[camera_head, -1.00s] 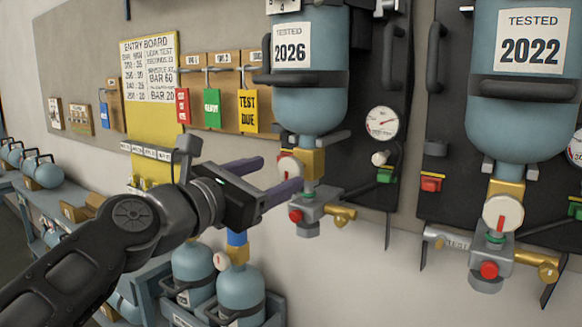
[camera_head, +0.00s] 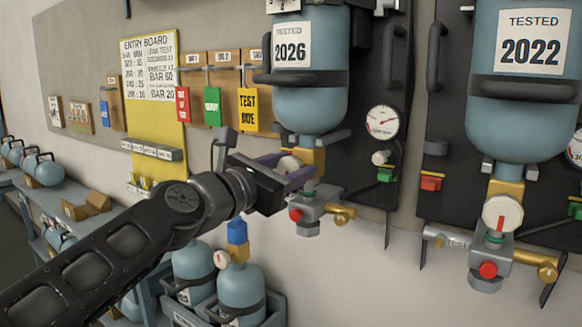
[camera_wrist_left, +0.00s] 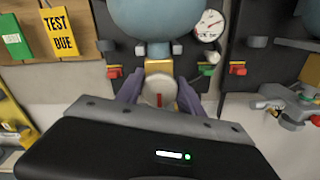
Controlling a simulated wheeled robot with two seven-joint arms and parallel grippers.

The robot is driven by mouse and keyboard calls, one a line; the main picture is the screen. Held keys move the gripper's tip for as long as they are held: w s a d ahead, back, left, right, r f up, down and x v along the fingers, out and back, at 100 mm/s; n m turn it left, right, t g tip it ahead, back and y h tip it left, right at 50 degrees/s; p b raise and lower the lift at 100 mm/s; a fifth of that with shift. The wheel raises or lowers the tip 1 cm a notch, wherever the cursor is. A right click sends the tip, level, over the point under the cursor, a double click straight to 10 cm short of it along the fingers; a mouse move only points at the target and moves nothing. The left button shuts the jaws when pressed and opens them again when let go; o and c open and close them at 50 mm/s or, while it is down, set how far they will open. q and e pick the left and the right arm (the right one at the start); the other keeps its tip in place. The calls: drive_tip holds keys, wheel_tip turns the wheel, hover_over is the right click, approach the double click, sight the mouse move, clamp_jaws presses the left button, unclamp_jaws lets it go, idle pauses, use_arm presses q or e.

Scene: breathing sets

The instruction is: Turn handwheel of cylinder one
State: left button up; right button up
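The cylinder labelled 2026 (camera_head: 310,105) hangs upside down on a dark wall panel. Its round white handwheel (camera_head: 289,165) sits on the brass valve under the cylinder's neck, partly hidden by my gripper in the head view. My left gripper (camera_head: 292,168) reaches in from the left at the valve, its purple fingers apart. In the left wrist view, the handwheel (camera_wrist_left: 158,92), white with a red mark, lies between the two fingers, with a finger on either side. I cannot tell whether the fingers touch it. My right gripper is not in view.
A second cylinder labelled 2022 (camera_head: 525,90) hangs at the right with its own handwheel (camera_head: 502,213). A pressure gauge (camera_head: 382,122) and a red button (camera_head: 295,215) are close to my gripper. Spare cylinders (camera_head: 240,290) stand in a rack below.

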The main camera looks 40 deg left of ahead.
use_arm(q)
drive_tip(key=c, duration=0.9)
drive_tip(key=shift+o, duration=0.2)
drive_tip(key=shift+m, duration=0.3)
